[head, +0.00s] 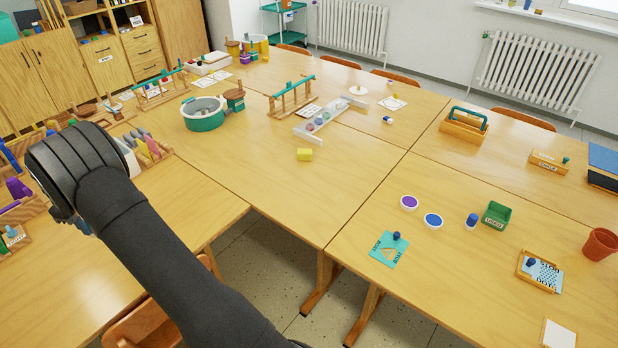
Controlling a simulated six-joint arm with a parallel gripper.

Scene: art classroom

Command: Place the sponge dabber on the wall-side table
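Several small dabber-like pieces are in the head view, and I cannot tell for certain which is the sponge dabber. A dark blue knob (396,236) sits on a teal stencil card (386,252). A blue and white upright piece (472,221) stands beside a green box (497,215). Another dark blue knob (531,262) is on a dotted card in a wooden tray. Several wooden tables are pushed together; the far right one (508,133) lies toward the radiator wall. My arm reaches up the left side, and its gripper fingers do not show.
A terracotta pot (600,244) stands at right. Bare wood surrounds the yellow block.

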